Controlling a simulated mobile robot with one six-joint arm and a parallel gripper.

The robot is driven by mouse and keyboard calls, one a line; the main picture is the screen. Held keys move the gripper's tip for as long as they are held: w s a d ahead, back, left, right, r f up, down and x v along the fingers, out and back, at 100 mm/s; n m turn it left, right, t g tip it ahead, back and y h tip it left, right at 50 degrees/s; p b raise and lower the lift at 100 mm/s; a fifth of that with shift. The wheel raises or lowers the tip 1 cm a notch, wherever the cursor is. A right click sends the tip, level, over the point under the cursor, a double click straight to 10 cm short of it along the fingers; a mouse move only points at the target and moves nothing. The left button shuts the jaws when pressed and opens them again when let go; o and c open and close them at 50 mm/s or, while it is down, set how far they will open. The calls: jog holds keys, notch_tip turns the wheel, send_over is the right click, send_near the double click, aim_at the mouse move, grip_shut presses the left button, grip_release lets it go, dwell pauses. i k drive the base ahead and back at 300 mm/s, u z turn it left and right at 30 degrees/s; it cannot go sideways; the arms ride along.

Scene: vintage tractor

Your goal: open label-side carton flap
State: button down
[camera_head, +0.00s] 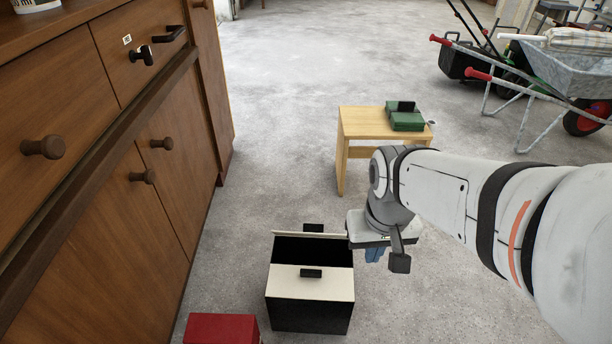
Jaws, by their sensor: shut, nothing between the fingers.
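The carton (309,313) is a black box on the concrete floor, bottom centre. A cream near flap (330,284) with a black tab (311,273) lies over the front part of its top. A thin cream far flap (290,234) stands at the back edge, with another black tab (313,228) there. Between them the dark inside shows. No label can be made out on the carton. My gripper (376,256) is shut and empty, just right of the carton's far right corner. Its fingers are partly hidden by its own body, and I cannot tell whether it touches the carton.
A wooden cabinet (140,215) with knobs runs along the left. A red box (221,329) sits at the carton's front left. A small wooden stool (380,124) carries a green case (405,120) behind. A wheelbarrow (565,72) stands back right. The floor between is clear.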

aim_at(309, 230)
jog(key=u, duration=0.2)
jog(key=k, duration=0.2)
jog(key=z, duration=2)
jog(key=k, duration=1.6)
jog(key=u, duration=1.55)
jog(key=i, duration=1)
jog(key=u, duration=0.05)
